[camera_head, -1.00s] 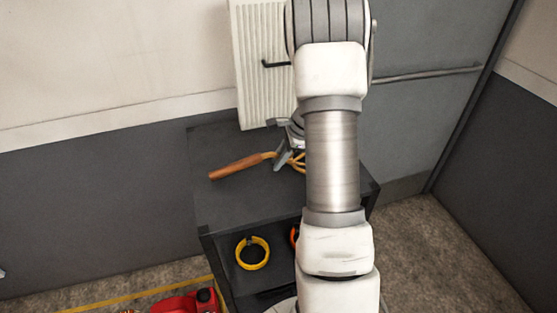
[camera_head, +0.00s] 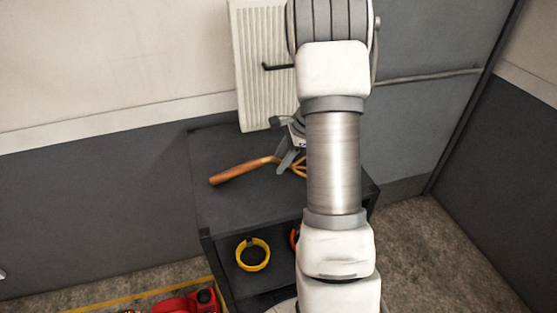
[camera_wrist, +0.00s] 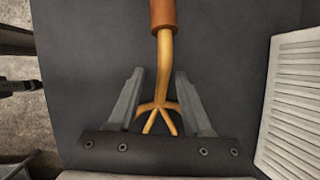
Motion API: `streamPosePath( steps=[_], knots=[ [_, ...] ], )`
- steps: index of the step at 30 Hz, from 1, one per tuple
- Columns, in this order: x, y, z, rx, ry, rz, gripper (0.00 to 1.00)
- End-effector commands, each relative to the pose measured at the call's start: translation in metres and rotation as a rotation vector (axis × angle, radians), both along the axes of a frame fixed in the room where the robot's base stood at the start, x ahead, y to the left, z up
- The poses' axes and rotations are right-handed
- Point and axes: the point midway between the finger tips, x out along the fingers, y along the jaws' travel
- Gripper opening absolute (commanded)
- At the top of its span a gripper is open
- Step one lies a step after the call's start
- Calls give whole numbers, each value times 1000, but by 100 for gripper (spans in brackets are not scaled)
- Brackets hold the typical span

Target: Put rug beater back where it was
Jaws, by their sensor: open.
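The rug beater lies on the dark cabinet top, its brown wooden handle (camera_head: 235,172) pointing left and its looped cane head partly hidden behind my arm. In the wrist view the yellow cane neck (camera_wrist: 163,75) runs down between the two grey fingers, and the cane splits into several strands near the gripper's base. My gripper (camera_wrist: 158,78) is open around the neck, with a gap on both sides. In the head view my gripper (camera_head: 288,160) shows only in part beside my arm. The cabinet top (camera_head: 225,205) is bare around the handle.
A white ribbed radiator (camera_head: 262,65) with a black hook-like bar (camera_head: 277,66) stands behind the cabinet. A yellow ring (camera_head: 252,255) and a partly hidden orange item (camera_head: 294,238) are on the lower level. A red object (camera_head: 188,303) is on the floor.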

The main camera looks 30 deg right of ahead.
Motion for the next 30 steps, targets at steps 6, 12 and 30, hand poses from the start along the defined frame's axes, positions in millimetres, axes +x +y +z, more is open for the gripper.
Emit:
streamPosePath(
  steps=[6, 12, 30],
  knots=[
    [-12, -17, 52, -5, -11, -3, 49],
    [-22, -29, 85, -5, -11, -4, 49],
    [-62, 78, 183, -229, -169, 534, 49]
  ],
)
